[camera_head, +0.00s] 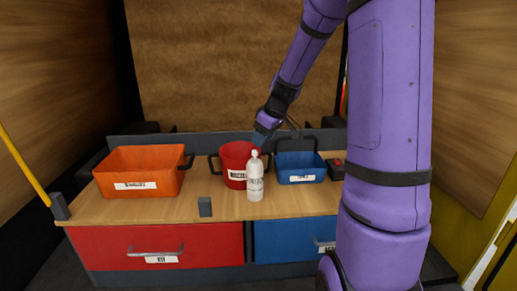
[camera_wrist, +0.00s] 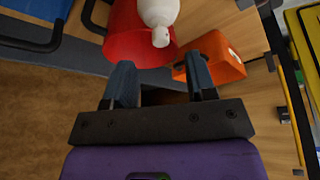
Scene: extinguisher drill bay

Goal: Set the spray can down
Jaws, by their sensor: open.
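The spray can (camera_head: 255,181) is a white bottle-shaped can with dark lettering. In the head view it stands upright on the wooden bench top (camera_head: 213,191), in front of the red bucket. In the wrist view the can (camera_wrist: 159,10) shows at the top edge, beyond my fingertips and partly cut off. My gripper (camera_wrist: 161,78) is open, with nothing between its fingers. In the head view my gripper (camera_head: 266,127) is above and behind the can, over the red bucket's back right side, apart from the can.
The red bucket (camera_head: 233,160) stands behind the can, partly hidden by it. An orange bin (camera_head: 138,172) is at left and a blue bin (camera_head: 301,172) at right. A small grey block (camera_head: 205,206) sits at the front edge. Bench top between orange bin and can is mostly clear.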

